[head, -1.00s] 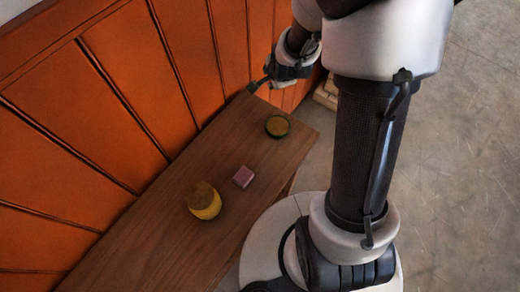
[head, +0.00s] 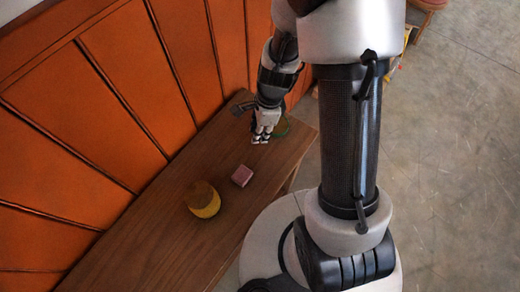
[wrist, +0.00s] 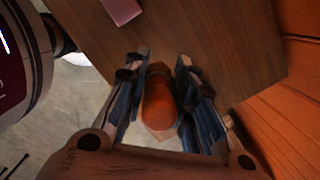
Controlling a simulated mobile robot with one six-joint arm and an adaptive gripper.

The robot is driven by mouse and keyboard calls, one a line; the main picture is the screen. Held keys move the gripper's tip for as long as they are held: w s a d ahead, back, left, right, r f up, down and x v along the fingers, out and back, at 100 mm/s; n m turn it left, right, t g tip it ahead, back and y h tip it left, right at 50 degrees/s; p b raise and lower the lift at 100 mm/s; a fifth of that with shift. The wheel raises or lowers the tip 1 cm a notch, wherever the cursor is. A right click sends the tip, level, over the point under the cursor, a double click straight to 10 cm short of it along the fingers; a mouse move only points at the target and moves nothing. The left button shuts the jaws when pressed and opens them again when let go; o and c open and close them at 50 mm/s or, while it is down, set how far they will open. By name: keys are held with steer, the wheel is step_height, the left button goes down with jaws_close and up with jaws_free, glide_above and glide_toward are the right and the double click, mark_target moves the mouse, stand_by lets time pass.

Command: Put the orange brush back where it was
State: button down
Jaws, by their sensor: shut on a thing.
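The orange brush (wrist: 158,100) shows in the wrist view as a rounded orange body between the two blue-padded fingers of my gripper (wrist: 160,68). The fingers are shut on its sides. In the head view my gripper (head: 262,137) is over the far part of the wooden bench (head: 150,240), and the brush cannot be made out there. I cannot tell how high the brush is above the bench top.
A pink block (head: 242,176) and a yellow round item with a brown top (head: 203,200) stand on the bench. An orange panelled wall (head: 110,110) runs along the bench's left side.

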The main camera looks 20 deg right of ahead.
step_height(320, 180, down, 11)
steer(key=b, duration=0.5)
steer(key=shift+r, duration=0.15)
steer(key=c, duration=1.3)
jaws_free()
